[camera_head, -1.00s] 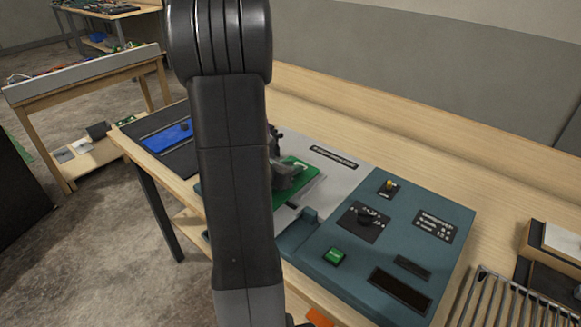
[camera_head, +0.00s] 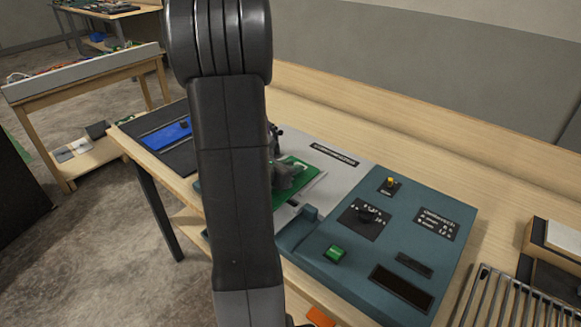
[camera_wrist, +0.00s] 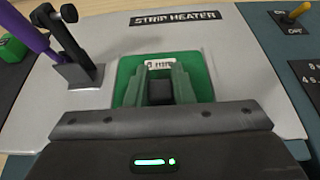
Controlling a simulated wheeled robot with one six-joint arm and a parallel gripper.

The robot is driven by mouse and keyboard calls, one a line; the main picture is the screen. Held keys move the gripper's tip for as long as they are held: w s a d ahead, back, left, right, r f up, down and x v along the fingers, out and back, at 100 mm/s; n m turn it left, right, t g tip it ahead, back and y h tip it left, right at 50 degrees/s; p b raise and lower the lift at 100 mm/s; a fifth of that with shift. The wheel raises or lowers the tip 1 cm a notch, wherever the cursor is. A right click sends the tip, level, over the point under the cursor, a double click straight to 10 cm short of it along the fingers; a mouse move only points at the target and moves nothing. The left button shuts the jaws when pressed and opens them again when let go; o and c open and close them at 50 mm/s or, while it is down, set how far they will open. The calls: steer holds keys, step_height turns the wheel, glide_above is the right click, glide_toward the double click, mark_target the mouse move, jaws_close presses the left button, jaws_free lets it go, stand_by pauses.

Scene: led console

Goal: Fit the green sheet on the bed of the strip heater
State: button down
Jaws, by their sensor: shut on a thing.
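The green sheet (camera_wrist: 205,75) shows in the wrist view with a white label at its far edge, over the light grey top of the strip heater (camera_wrist: 225,30). My gripper (camera_wrist: 160,88) is shut on a dark block that stands up from the middle of the sheet. In the head view the green sheet (camera_head: 300,172) lies flat on or just over the pale bed area, partly hidden behind my arm. My gripper (camera_head: 284,180) is above it there. I cannot tell whether the sheet touches the bed.
A dark upright clamp with a purple handle (camera_wrist: 40,35) stands left of the sheet. The teal control panel (camera_head: 375,245) with a yellow-tipped switch (camera_head: 390,184), knob and green button lies to the right. A blue piece (camera_head: 168,136) lies on a dark mat at the left. A wire rack (camera_head: 510,295) is at the right.

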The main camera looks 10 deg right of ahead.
steer(key=shift+f+b, duration=0.4)
stand_by(0.3)
steer(key=c, duration=1.2)
jaws_free()
steer(key=shift+o, duration=0.2)
steer(key=v, duration=1.3)
steer(key=shift+s+a+r+p, duration=0.2)
steer(key=shift+a+r+p, duration=0.05)
steer(key=shift+p, duration=0.05)
steer(key=shift+b+x, duration=0.3)
steer(key=shift+x, duration=6.35)
